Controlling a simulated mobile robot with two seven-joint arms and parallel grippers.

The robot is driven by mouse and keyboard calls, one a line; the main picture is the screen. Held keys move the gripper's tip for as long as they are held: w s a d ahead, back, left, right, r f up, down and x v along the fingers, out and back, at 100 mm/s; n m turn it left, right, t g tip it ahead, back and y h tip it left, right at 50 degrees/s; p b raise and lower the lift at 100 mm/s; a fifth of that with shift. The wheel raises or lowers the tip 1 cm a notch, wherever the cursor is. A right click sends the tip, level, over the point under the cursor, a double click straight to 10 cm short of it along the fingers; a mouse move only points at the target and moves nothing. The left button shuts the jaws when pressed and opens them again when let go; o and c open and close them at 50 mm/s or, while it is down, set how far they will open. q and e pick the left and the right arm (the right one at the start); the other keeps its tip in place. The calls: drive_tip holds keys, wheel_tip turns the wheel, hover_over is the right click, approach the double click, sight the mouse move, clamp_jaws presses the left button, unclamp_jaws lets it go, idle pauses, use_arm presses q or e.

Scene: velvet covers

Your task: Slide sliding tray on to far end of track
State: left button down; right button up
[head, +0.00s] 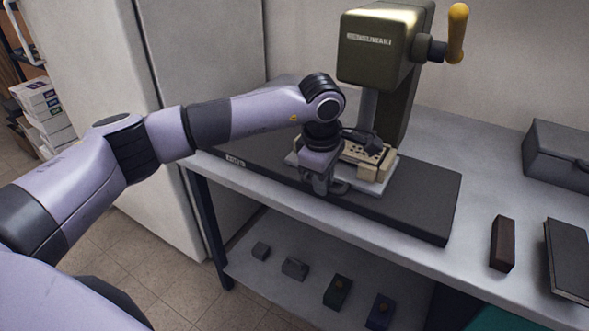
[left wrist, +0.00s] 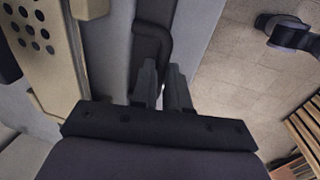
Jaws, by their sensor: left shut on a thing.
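The sliding tray (head: 401,170) is a pale plate that carries a beige block with dark holes (head: 363,153). It sits on the long black base (head: 428,200) under the green hand press. My left gripper (head: 324,187) is at the tray's front side, pointing down. In the left wrist view its two fingers (left wrist: 163,84) are shut on a dark bent handle (left wrist: 152,38) beside the tray. The beige block with holes also shows there at the left (left wrist: 35,35). My left arm and gripper hide part of the tray and base. My right gripper is not in view.
The press (head: 381,48) with a yellow handle (head: 457,33) stands behind the tray. A grey box (head: 556,155), a brown block (head: 502,244) and a dark book-like item (head: 569,260) lie on the table's right. Bare base shows right of the tray. Small blocks sit on the lower shelf.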

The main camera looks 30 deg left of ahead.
sight(367, 208)
use_arm(q)
drive_tip(key=d, duration=0.5)
drive_tip(key=d+b, duration=0.1)
drive_tip(key=d, duration=0.2)
drive_tip(key=shift+s, duration=0.3)
drive_tip(key=shift+d, duration=0.65)
drive_tip(key=shift+s+d, duration=0.1)
drive_tip(key=c, duration=1.1)
unclamp_jaws()
drive_tip(key=shift+d, duration=0.1)
drive_tip(key=shift+r, duration=0.4)
drive_tip(key=r, duration=0.3)
drive_tip(key=s+r, duration=0.1)
drive_tip(key=r, duration=0.2)
drive_tip(key=shift+s+r, duration=0.1)
drive_tip(key=shift+r, duration=0.05)
